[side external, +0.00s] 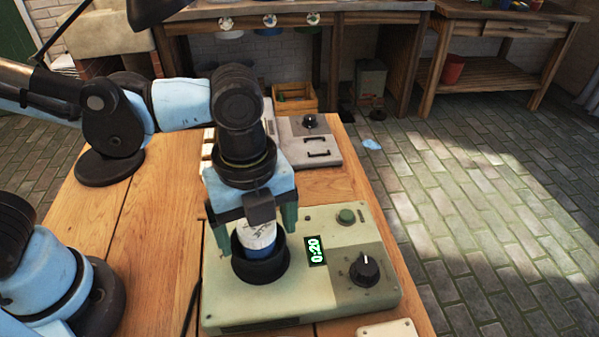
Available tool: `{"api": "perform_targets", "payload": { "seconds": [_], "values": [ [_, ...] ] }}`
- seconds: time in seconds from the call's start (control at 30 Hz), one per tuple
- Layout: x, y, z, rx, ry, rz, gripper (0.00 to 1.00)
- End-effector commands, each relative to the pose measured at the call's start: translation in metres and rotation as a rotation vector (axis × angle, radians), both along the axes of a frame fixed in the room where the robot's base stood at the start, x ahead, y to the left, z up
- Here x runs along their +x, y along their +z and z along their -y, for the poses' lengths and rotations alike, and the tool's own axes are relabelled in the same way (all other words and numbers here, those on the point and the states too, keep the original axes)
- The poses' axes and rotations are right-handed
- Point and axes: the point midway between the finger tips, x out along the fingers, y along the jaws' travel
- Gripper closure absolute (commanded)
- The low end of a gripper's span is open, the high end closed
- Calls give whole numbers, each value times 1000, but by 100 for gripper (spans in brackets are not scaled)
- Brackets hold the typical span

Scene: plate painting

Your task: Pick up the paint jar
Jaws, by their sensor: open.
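The paint jar (258,238) has a white label with dark marks and a blue lower part. It stands in the black round holder (262,266) on the pale green machine (337,298), and the holder's rim hides its lower part. My gripper (257,224) points down from above with its green fingers apart, one on each side of the jar. The jar's top is hidden behind the gripper body. I cannot tell whether the fingers touch the jar.
The machine has a lit display (315,250) reading 0:20, a green button (346,216) and a black knob (364,270). A grey device (306,150) with a knob and handles sits behind on the wooden table (150,215). A white object (388,329) lies at the front edge.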

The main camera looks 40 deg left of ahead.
Motion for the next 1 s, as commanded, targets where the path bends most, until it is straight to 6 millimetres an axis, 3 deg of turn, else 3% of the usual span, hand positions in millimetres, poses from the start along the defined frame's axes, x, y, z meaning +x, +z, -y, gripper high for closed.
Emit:
{"api": "perform_targets", "payload": {
  "seconds": [0.1,0.57,1.0],
  "values": [
    [0,0,0,0,0,0,14],
    [0,1,0,0,0,0,83],
    [0,10,0,0,0,0,83]
  ]
}}
